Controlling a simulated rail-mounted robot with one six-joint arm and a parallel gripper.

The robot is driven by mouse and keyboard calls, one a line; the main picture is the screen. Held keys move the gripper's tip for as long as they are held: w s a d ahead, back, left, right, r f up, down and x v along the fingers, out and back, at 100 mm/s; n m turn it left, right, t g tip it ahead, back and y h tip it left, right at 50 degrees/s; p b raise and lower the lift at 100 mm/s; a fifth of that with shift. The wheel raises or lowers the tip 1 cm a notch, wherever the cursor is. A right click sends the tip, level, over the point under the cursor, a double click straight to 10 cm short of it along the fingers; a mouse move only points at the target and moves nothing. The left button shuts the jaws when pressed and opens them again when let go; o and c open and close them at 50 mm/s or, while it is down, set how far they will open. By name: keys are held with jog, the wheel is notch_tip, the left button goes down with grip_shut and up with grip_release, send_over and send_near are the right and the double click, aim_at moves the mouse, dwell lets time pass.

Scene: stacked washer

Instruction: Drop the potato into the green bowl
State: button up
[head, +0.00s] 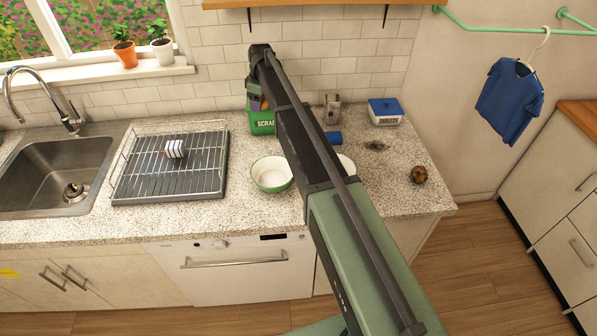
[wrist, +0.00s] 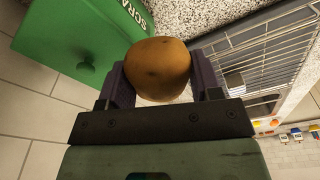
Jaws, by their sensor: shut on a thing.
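My gripper (wrist: 155,84) is shut on a brown potato (wrist: 160,64), which sits between its two purple fingers in the wrist view. In the head view my gripper (head: 257,104) is at the back of the counter, at the green scraps bin (head: 262,125), and the potato is hard to make out there. The green bowl (head: 271,175), green outside with a pale inside, stands upright on the counter in front of the bin. It looks empty. My gripper is behind it and higher, apart from it. The bowl does not show clearly in the wrist view.
A wire dish rack (head: 170,185) with a striped cup (head: 175,148) is left of the bowl. A white bowl (head: 347,165) is partly hidden behind my arm. A brown round thing (head: 418,174) and a blue-lidded tub (head: 385,112) are at right. A shelf (head: 310,3) hangs above.

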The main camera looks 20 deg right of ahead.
jog(key=s+f+b, duration=0.3)
jog(key=s, duration=0.8)
jog(key=s+f+b, duration=0.3)
jog(key=s, duration=0.7)
jog(key=b, duration=0.6)
send_over(278, 179)
notch_tip(278, 179, down, 6)
jog(key=shift+r, duration=0.1)
jog(key=o, duration=1)
jog(key=shift+o, duration=0.2)
notch_tip(278, 179, up, 11)
jog(key=d+p, duration=0.1)
jog(key=p, duration=1)
jog(key=shift+s, duration=0.35)
jog(key=shift+d, duration=0.1)
